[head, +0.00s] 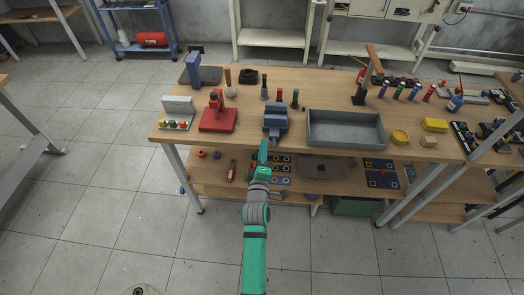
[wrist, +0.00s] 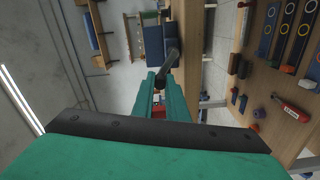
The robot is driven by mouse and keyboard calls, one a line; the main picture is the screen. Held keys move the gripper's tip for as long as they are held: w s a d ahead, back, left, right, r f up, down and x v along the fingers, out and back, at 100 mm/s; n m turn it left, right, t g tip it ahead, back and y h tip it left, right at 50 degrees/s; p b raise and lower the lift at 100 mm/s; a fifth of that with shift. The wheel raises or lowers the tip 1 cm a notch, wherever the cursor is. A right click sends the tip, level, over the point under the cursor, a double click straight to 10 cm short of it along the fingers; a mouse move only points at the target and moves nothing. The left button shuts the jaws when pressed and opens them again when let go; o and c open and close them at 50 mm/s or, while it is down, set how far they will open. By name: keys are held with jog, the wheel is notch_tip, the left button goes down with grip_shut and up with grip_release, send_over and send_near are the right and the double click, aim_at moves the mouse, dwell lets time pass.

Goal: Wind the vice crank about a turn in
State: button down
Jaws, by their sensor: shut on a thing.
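The blue vice (head: 276,119) stands at the front edge of the wooden workbench, left of the grey tray. In the wrist view the vice (wrist: 153,40) shows as a blue block beyond my fingers. The dark crank (wrist: 171,59) runs from the vice to my fingertips. My green gripper (head: 263,152) is in front of the vice, just off the bench edge. In the wrist view my gripper (wrist: 160,80) is shut on the crank's end. The exact contact is partly hidden between the fingers.
The grey tray (head: 345,130) is right of the vice, and a red press-like tool (head: 218,116) is to its left. A lower shelf (head: 215,178) with parts and a red-handled tool (wrist: 291,109) lies below. The tiled floor in front is clear.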

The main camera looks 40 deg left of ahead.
aim_at(273, 146)
jog(key=d+m, duration=0.1)
jog(key=m, duration=0.2)
jog(key=w+d+r+m, duration=0.1)
jog(key=m, duration=0.2)
jog(key=w+m, duration=0.1)
jog(key=m, duration=0.2)
jog(key=shift+d+r, duration=0.35)
jog(key=shift+d, duration=0.05)
jog(key=d+f+m, duration=0.1)
jog(key=m, duration=0.4)
jog(key=w+d+f+m, duration=0.1)
jog(key=m, duration=0.4)
jog(key=w+d+m, duration=0.1)
jog(key=d+m, duration=0.1)
jog(key=m, duration=0.3)
jog(key=shift+f, duration=0.4)
jog(key=shift+w+m, duration=0.1)
jog(key=shift+m, duration=0.3)
